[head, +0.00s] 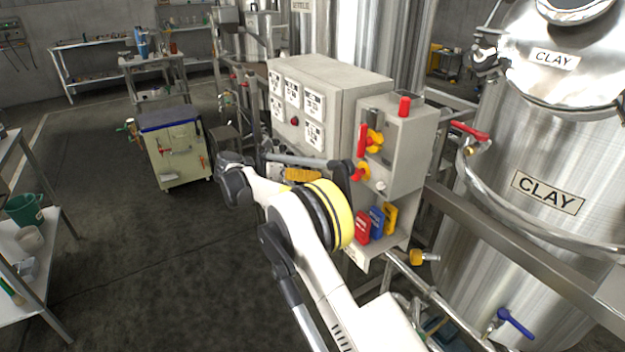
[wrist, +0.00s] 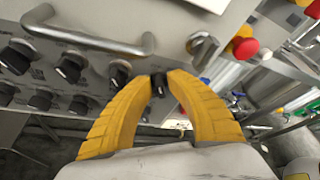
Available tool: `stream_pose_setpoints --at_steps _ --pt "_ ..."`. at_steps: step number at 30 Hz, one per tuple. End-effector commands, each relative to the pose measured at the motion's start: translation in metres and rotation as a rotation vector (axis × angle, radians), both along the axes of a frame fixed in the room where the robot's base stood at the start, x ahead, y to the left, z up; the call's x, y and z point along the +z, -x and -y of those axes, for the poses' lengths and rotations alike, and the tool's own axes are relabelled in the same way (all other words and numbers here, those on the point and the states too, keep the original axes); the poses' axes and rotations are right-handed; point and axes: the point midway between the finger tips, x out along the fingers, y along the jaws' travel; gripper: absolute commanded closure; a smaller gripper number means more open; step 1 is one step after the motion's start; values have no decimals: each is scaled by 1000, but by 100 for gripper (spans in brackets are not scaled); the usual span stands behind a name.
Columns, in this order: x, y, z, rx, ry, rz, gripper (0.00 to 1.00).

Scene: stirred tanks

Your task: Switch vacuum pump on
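In the wrist view my gripper (wrist: 160,78) has its two yellow fingers closed in around a small black rotary knob (wrist: 158,86) on a grey panel (wrist: 100,45). Both fingertips appear to touch the knob's sides. Several similar black knobs (wrist: 70,67) sit to the left on the same panel, below a metal bar handle (wrist: 90,42). Their labels are too small or blurred to read, and the pump's name is not legible. In the head view the grey control cabinet (head: 345,80) stands behind my arm, which hides part of it. I cannot make out the fingertips there.
A grey box (head: 415,135) with a red lamp, red-yellow switches and hanging padlocks (head: 377,222) stands right of my arm. Steel CLAY tanks (head: 540,150) and pipes crowd the right. A tool cart (head: 172,150) stands left; the floor (head: 130,250) between is clear.

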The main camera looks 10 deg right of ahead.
Motion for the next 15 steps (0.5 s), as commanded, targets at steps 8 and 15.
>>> stream_pose_setpoints --at_steps 8,15 --pt "0 0 0 0 0 0 100" --pt "-1 1 0 -1 -2 -1 100"
